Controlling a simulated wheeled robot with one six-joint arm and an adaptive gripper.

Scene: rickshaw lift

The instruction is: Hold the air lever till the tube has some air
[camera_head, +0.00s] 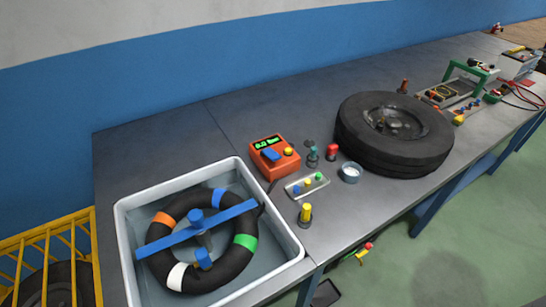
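A black tube (239,255) with orange, blue, green and white bands lies in a white tub (124,233) at the lower left. A blue bar (171,239) with upright blue knobs lies across the tube. An orange air box (260,163) stands behind the tub's right corner. It has a lit green display (267,143) with digits too small to read surely, a blue lever (270,156) and a yellow knob (289,151). How far the lever is pressed cannot be told. My gripper is not in view.
A large black tyre (425,155) lies on the grey workbench (160,140) right of the box. Near it are a small tray (296,193) of coloured pieces, a round cup (351,172) and a yellow-topped piece (306,213). A yellow rack (88,240) stands at the left.

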